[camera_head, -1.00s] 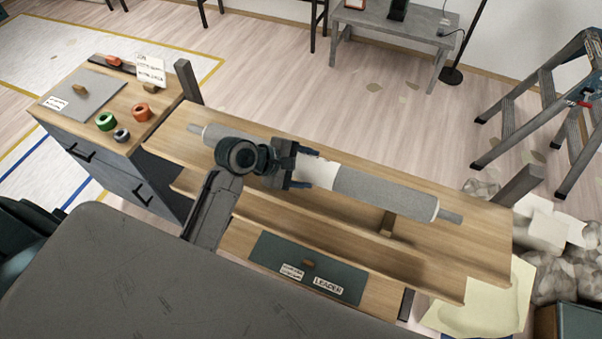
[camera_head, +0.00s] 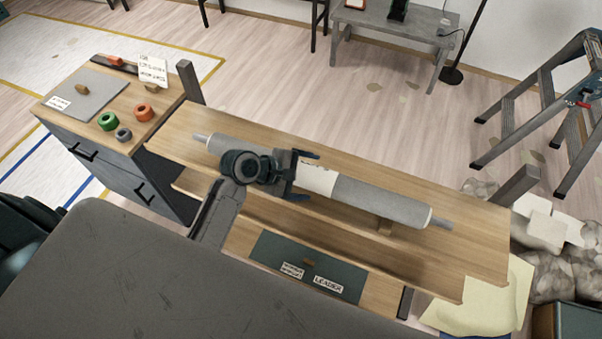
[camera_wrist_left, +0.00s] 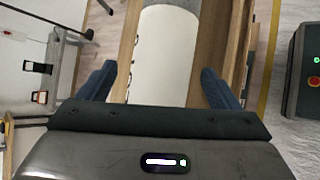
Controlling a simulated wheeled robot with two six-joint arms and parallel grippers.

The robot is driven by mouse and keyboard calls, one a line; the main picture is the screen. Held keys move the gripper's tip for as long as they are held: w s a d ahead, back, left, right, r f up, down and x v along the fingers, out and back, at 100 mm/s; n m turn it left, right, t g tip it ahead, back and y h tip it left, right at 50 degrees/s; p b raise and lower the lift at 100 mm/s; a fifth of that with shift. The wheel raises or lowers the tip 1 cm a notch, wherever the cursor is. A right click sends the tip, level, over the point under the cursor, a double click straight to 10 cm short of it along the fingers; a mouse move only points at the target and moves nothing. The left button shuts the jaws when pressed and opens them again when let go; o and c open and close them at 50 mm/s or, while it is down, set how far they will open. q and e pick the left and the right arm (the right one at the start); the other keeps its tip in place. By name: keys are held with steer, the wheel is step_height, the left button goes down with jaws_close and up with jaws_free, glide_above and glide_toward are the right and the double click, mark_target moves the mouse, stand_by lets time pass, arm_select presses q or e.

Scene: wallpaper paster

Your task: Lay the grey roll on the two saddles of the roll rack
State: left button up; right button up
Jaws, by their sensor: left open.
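The grey roll (camera_head: 382,202) lies lengthwise over the wooden roll rack (camera_head: 470,258), with a pale band near its middle and a thinner core end showing at each side. The other saddle is hidden, so I cannot tell how the roll sits there. My left gripper (camera_head: 312,178) is open around the roll's middle, one finger on each side. In the left wrist view the roll (camera_wrist_left: 165,50) runs between the spread fingers, with gaps beside them. My right gripper is out of view.
A cabinet at the left carries green (camera_head: 107,121) and orange (camera_head: 144,112) rings and a grey plate (camera_head: 88,88). Dark posts (camera_head: 190,82) stand at the rack's ends. A green panel labelled LEADER (camera_head: 270,252) lies in front. A stepladder (camera_head: 545,100) stands at the right.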

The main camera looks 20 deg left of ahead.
arm_select(q)
steer(key=b+v, duration=0.1)
steer(key=v, duration=1.1)
steer(key=shift+b, duration=0.4)
